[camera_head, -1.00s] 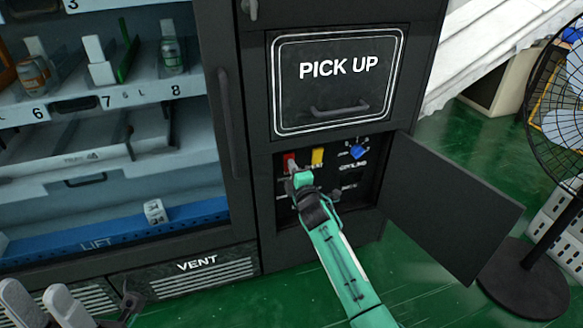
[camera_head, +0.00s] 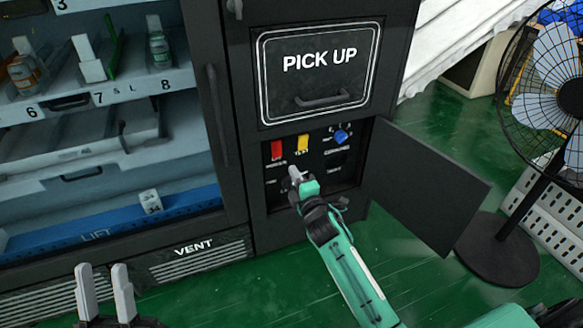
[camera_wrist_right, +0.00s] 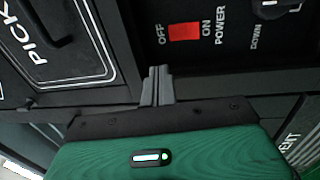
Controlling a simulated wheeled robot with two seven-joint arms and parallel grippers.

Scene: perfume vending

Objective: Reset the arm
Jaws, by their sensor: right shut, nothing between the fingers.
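My right arm comes in from the bottom of the head view. Its gripper (camera_head: 295,174) is shut and empty in front of the open control panel, just below the red power switch (camera_head: 277,150). In the right wrist view the shut fingertips (camera_wrist_right: 157,84) point toward the red switch (camera_wrist_right: 185,31), with a visible gap between them. The switch sits between the OFF and ON labels. My left gripper (camera_head: 104,292) is at the bottom left of the head view. Its two fingers stand apart, with nothing between them.
A yellow switch (camera_head: 302,143) and a blue knob (camera_head: 341,136) are beside the red one. The black panel door (camera_head: 430,196) stands open at the right. The PICK UP hatch (camera_head: 318,75) is above. A fan (camera_head: 545,110) stands at the far right on green floor.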

